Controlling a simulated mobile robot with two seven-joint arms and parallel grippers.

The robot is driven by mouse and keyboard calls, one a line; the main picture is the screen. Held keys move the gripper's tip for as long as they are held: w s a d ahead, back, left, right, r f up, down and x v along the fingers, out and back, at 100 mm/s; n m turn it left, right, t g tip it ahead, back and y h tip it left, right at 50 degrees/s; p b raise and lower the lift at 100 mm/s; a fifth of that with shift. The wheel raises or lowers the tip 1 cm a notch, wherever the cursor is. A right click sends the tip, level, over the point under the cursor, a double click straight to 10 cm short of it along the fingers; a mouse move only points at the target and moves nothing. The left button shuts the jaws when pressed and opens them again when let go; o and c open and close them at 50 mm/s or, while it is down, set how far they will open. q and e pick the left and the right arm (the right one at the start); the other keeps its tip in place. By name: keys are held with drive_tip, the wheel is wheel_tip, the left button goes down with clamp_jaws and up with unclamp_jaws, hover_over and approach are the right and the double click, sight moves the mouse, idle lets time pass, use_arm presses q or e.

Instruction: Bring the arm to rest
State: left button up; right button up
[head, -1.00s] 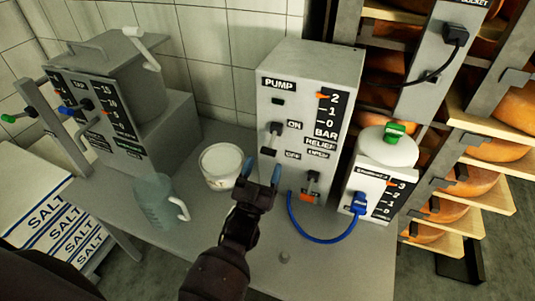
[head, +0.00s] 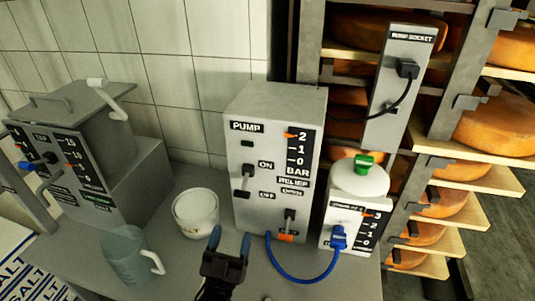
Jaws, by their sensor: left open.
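My left gripper (head: 229,243) is in the head view at the lower middle, open and empty. Its two blue-tipped fingers point up, in front of the grey pump box (head: 276,160) and beside the white tub (head: 196,212). It appears apart from both, though the exact gap is hard to judge. Most of the left arm lies below the picture's edge. My right gripper is not in view.
A clear jug (head: 131,258) stands left of the tub on the grey table (head: 325,287). A blue hose (head: 289,277) links the pump to a white canister (head: 349,225). A tap machine (head: 78,150) stands left; cheese wheels (head: 497,127) fill shelves at right.

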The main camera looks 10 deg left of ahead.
use_arm(q)
drive_tip(key=shift+f, duration=0.1)
drive_tip(key=s+a+f+g, duration=0.1)
drive_tip(key=a+f+g, duration=0.3)
drive_tip(key=f+g, duration=0.3)
drive_tip(key=s+a+f+g, duration=0.3)
drive_tip(key=s, duration=0.5)
drive_tip(key=s+a+f+g, duration=0.3)
drive_tip(key=s, duration=0.5)
drive_tip(key=shift+s+m+y, duration=0.3)
drive_tip(key=shift+s+y, duration=0.05)
drive_tip(key=shift+y, duration=0.05)
idle(0.7)
